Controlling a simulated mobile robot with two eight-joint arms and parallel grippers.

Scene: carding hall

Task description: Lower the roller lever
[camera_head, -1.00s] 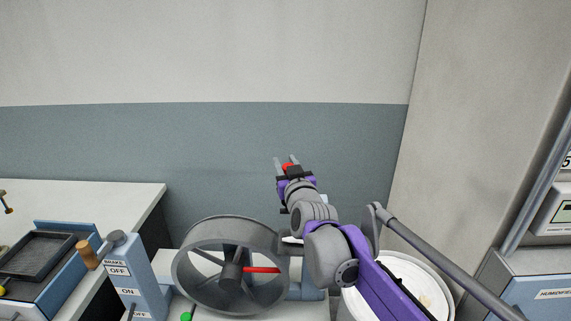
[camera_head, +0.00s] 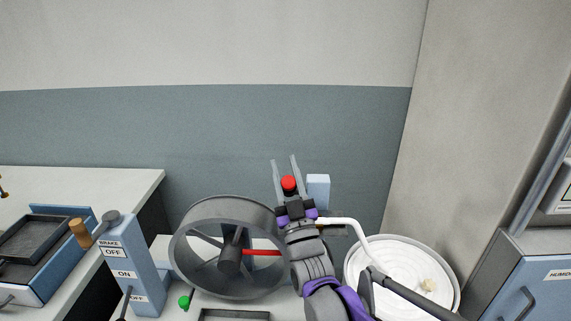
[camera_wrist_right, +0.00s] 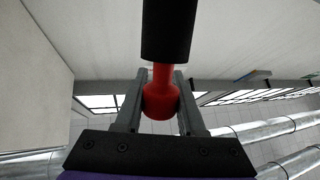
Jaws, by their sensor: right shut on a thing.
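The roller lever shows as a red knob (camera_head: 288,184) beyond the grey drum wheel. In the right wrist view the red knob (camera_wrist_right: 161,100) sits between the two grey fingers, with a red stem running up into a black cylinder (camera_wrist_right: 168,30). My right gripper (camera_head: 284,170) is shut on the red knob, its fingers pointing up and away in the head view. It also shows in the right wrist view (camera_wrist_right: 160,92). My forearm hides the lever's lower part and mounting. My left gripper is not in view.
The spoked grey wheel (camera_head: 183,255) with a red bar (camera_head: 262,252) stands just left of my arm. A blue brake box (camera_head: 130,275) with a wooden-handled lever is further left. A blue block (camera_head: 318,190) and a round white can (camera_head: 400,248) lie right of the gripper.

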